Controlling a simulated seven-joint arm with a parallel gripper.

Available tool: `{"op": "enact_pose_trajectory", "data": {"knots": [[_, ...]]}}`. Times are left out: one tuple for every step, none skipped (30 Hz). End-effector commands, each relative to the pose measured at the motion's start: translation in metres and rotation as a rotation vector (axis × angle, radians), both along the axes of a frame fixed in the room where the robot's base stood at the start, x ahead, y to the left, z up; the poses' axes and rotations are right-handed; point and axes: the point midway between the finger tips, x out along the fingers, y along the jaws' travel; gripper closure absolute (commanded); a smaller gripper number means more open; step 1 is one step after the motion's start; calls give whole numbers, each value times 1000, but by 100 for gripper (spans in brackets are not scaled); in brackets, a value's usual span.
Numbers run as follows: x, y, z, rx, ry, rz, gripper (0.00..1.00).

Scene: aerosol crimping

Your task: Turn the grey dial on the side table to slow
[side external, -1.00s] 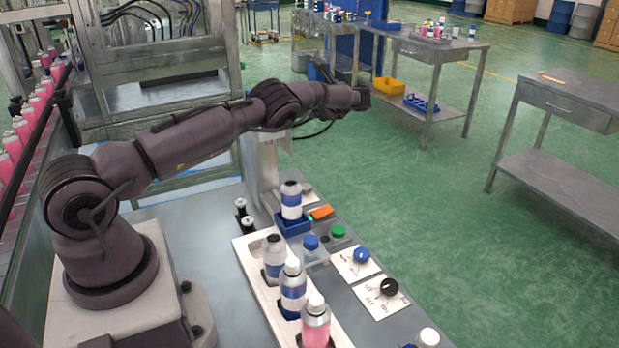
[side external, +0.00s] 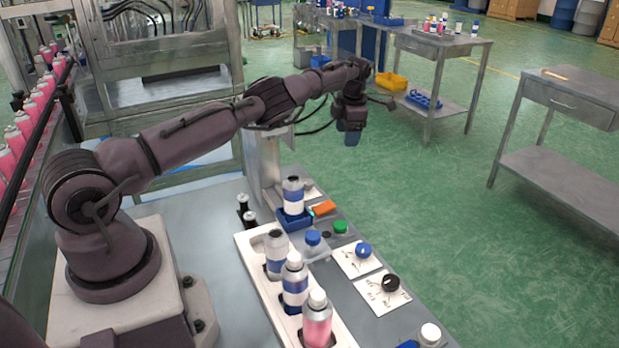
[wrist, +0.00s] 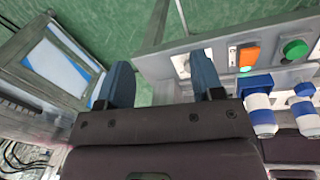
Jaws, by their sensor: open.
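My gripper (side external: 351,137) hangs pointing down past the far end of the side table (side external: 352,300), high above the floor. In the wrist view my gripper (wrist: 158,64) shows two blue fingers spread apart with nothing between them. A white plate (side external: 313,190) lies at the table's far end, partly behind a bottle; a small greyish part seems to be on it, but I cannot tell whether it is the grey dial. Nearer are a blue knob (side external: 363,250) and a black knob (side external: 390,283), each on a white marked card. Dial settings are unreadable.
An orange switch (side external: 323,207) and green button (side external: 341,227) sit along the table. A bottle stands in a blue holder (side external: 296,220). A white rack (side external: 251,268) holds several bottles. A post (side external: 266,165) rises at the far end. Air around my gripper is clear.

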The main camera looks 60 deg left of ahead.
Motion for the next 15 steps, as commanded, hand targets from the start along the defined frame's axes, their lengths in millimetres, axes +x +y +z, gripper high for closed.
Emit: {"op": "enact_pose_trajectory", "data": {"knots": [[-17,-1,2,-2,103,10,39],[-26,-2,4,-6,157,17,39],[-37,-4,6,-13,221,29,39],[-44,-6,8,-20,261,37,39],[-49,-7,9,-26,295,46,39],[-55,-9,11,-35,329,55,39],[-58,-10,12,-42,350,61,39],[-61,-12,12,-48,363,66,39],[-63,-13,13,-55,375,70,39],[-64,-14,12,-59,380,72,39],[-64,-14,12,-62,383,73,39],[-65,-14,10,-63,385,74,39],[-66,-14,8,-63,384,75,39],[-66,-14,6,-64,384,74,39],[-67,-14,3,-65,383,75,39]]}}
